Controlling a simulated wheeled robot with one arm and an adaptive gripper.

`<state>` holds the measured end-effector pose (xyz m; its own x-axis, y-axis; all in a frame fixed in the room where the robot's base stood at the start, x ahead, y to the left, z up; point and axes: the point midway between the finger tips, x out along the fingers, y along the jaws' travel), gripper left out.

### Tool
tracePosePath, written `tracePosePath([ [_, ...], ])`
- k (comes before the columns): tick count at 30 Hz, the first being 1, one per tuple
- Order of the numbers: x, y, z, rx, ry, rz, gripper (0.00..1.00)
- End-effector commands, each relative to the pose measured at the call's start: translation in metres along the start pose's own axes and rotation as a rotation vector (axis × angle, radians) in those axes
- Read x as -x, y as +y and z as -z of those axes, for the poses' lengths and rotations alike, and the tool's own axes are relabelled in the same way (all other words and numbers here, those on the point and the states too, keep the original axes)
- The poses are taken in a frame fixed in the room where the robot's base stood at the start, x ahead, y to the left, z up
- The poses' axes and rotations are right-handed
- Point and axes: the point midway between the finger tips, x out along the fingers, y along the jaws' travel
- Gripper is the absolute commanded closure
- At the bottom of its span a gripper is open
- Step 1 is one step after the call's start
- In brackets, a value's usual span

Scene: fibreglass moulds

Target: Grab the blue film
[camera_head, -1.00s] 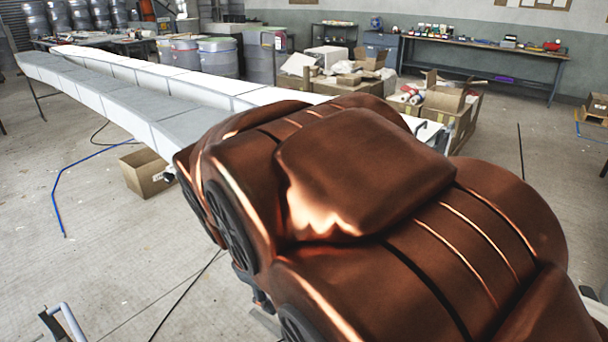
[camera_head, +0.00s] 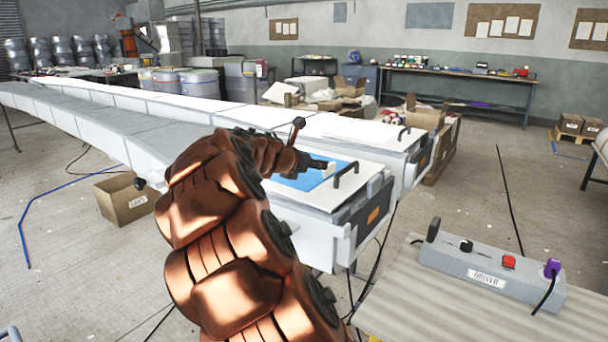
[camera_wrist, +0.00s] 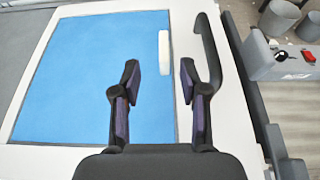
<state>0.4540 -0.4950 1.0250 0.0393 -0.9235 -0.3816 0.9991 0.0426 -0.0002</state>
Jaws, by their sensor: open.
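The blue film (camera_head: 308,177) is a flat blue sheet on the end of the long mould, partly hidden behind my arm in the head view. It shows nearly whole as a blue rectangle in the wrist view (camera_wrist: 85,75). A small white bar (camera_wrist: 165,80) lies along its right edge. My gripper (camera_wrist: 158,75) is open and empty, with its fingers either side of the white bar in the picture. In the head view my gripper (camera_head: 325,168) is small above the film's right side. I cannot tell its height above the film.
A grey control box (camera_head: 490,275) with a red button sits on a table at the front right. A cardboard box (camera_head: 127,198) stands on the floor at left.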

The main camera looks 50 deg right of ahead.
Motion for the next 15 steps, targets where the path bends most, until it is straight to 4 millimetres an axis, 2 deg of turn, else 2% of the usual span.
tracePosePath([
  [11,-0.034,-0.003,0.002,0.002,0.001,0.002,0.56],
  [15,-0.052,-0.007,0.005,0.001,0.001,0.004,0.56],
])
